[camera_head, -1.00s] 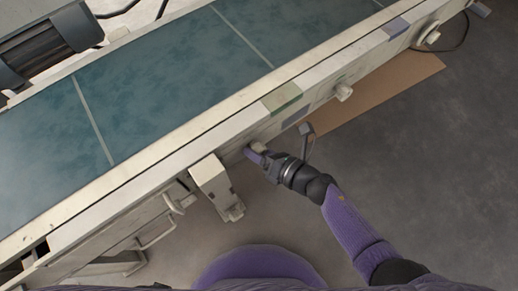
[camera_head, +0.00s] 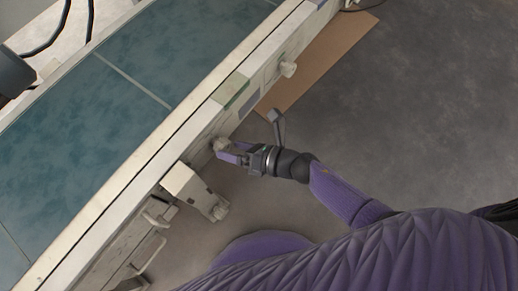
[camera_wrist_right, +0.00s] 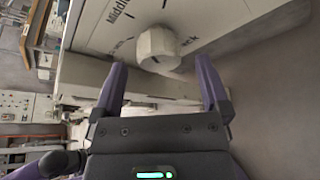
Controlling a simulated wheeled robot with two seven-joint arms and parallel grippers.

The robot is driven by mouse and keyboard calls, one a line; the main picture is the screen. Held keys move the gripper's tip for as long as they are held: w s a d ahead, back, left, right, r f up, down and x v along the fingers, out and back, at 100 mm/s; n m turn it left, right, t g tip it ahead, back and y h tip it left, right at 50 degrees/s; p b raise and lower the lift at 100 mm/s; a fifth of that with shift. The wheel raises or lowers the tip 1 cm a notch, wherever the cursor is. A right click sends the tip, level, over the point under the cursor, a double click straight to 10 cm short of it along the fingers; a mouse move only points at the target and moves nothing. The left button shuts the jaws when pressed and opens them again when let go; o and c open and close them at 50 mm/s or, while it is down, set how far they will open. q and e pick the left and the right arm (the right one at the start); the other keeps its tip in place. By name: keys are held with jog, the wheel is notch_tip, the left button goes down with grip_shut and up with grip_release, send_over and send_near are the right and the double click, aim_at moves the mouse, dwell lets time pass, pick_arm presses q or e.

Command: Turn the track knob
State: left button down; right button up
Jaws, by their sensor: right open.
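A pale round knob (camera_head: 221,144) sticks out of the side rail of the conveyor in the head view. It shows large in the right wrist view (camera_wrist_right: 157,45), on a pale panel printed with "Middle" and arrows. My right gripper (camera_head: 229,153) is open at this knob. In the right wrist view its purple fingers (camera_wrist_right: 160,68) stand to the left and right of the knob, with gaps on both sides. How far the fingertips reach along the knob is hard to tell. My left gripper is not in view.
A second pale knob (camera_head: 288,68) sits farther along the rail. A pale box-shaped bracket (camera_head: 190,187) hangs from the rail below my gripper. A dark lever (camera_head: 277,122) stands close to my right wrist. The teal belt (camera_head: 95,130) lies behind the rail. Grey floor is open at right.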

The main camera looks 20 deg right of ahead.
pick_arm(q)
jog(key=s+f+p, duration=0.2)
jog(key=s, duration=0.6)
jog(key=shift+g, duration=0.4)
pick_arm(e)
jog(key=v, duration=0.7)
